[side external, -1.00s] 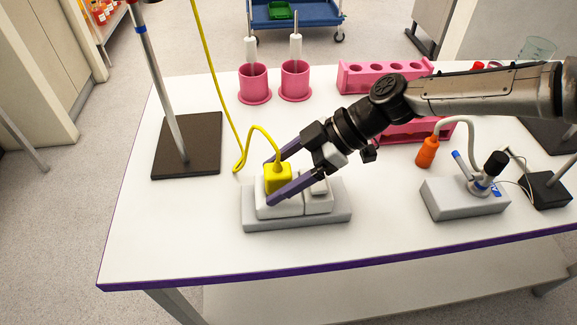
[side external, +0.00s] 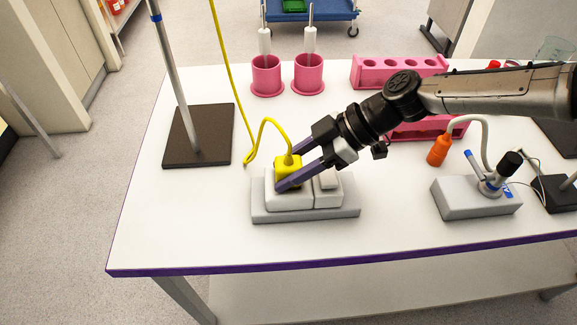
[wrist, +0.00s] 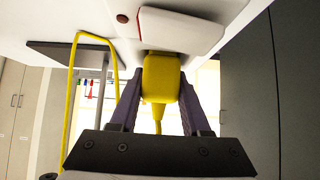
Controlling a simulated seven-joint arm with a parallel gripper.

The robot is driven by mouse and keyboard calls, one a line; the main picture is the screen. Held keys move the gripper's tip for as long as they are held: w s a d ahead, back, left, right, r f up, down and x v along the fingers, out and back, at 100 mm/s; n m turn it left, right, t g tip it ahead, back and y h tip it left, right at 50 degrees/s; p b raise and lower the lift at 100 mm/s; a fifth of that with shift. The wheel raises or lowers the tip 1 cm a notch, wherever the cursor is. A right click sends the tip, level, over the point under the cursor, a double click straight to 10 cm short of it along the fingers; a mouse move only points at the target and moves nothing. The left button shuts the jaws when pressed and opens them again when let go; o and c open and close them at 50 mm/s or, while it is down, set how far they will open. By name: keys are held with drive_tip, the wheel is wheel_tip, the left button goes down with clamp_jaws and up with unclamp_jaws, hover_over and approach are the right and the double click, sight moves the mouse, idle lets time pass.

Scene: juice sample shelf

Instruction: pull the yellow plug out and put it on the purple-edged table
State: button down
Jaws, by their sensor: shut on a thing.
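The yellow plug (side external: 287,167) is over the white socket block (side external: 290,200) on a grey base. My gripper (side external: 289,170) is shut on it, with a purple finger on each side. The wrist view shows the plug (wrist: 160,78) between my fingers (wrist: 160,88), close against the white block (wrist: 180,28). The plug looks slightly raised, but I cannot tell whether its pins are clear of the socket. A yellow cord (side external: 272,124) rises from its top. The white table (side external: 200,230) has a purple front edge.
A black stand base with a pole (side external: 198,148) is left of the block. Pink cups (side external: 267,77) and pink racks (side external: 385,72) are behind. A grey device (side external: 470,200) and an orange plug (side external: 438,151) are right. The front left of the table is clear.

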drive_tip(key=shift+r, duration=0.8)
idle(0.6)
drive_tip(key=shift+r, duration=1.5)
drive_tip(key=w+d+r+m+t, duration=0.1)
drive_tip(key=d+r+m+t, duration=0.1)
drive_tip(key=d, duration=0.8)
drive_tip(key=w+d+r+m+t, duration=0.2)
drive_tip(key=d+r+m, duration=0.1)
drive_tip(key=d, duration=0.7)
drive_tip(key=shift+h, duration=0.4)
drive_tip(key=w+a+f, duration=0.2)
drive_tip(key=w+f, duration=0.1)
drive_tip(key=w+a+f, duration=0.2)
drive_tip(key=w+f, duration=0.1)
drive_tip(key=w, duration=0.1)
drive_tip(key=w+a+f, duration=0.2)
drive_tip(key=w+f, duration=0.1)
drive_tip(key=shift+w+a+f, duration=0.25)
drive_tip(key=shift+w+a, duration=0.05)
drive_tip(key=shift+a, duration=0.05)
drive_tip(key=shift+w+a+f, duration=0.1)
drive_tip(key=shift+f, duration=0.85)
drive_tip(key=shift+w+a+f, duration=0.1)
drive_tip(key=shift+f, duration=0.8)
